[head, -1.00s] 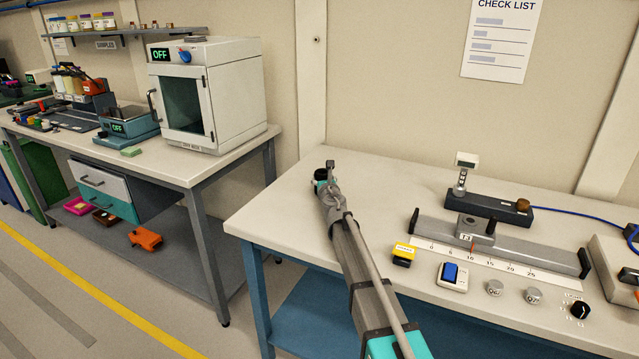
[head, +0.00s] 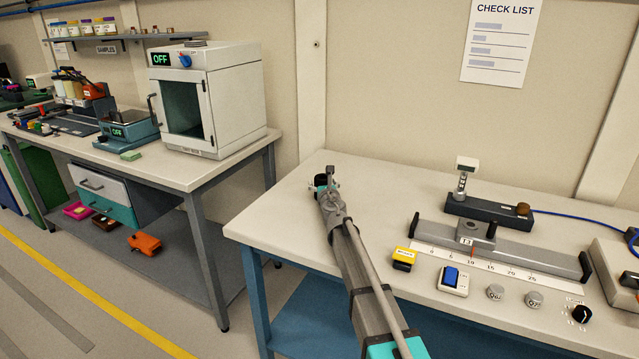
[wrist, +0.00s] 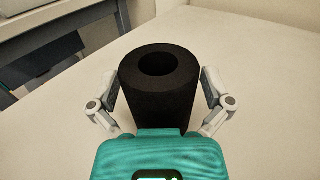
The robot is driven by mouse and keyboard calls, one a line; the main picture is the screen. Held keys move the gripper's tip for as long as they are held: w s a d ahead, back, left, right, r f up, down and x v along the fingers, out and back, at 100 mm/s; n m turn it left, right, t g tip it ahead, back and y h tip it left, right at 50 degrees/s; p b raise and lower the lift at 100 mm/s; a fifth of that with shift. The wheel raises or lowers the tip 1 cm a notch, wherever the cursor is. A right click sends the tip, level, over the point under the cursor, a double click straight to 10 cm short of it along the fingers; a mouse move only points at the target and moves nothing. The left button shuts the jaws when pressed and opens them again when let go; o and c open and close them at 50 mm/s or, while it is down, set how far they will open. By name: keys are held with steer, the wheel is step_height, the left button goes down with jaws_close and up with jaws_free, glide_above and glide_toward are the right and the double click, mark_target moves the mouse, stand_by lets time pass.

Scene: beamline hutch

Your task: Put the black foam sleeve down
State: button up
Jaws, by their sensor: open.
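The black foam sleeve (wrist: 158,98) is a thick dark cylinder with a round hole in its top. It stands upright on the pale bench top (head: 285,205) in the wrist view. My gripper (wrist: 160,82) is open around it, one finger at each side, with narrow gaps showing beside the sleeve. In the head view, my gripper (head: 328,184) is at the bench's left end. Only a small dark part of the sleeve (head: 321,180) shows there, and my arm hides the rest.
Right of my arm are a yellow-topped block (head: 403,258), a blue rocker switch (head: 452,280) and a grey rail (head: 500,246) with a scale. Bare bench surrounds the sleeve. A gap separates this bench from the left bench (head: 190,172), which carries a white oven (head: 236,98).

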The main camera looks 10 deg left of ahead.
steer(key=shift+r, duration=0.1)
steer(key=shift+r, duration=0.1)
steer(key=v, duration=1.2)
stand_by(0.4)
steer(key=shift+s, duration=0.1)
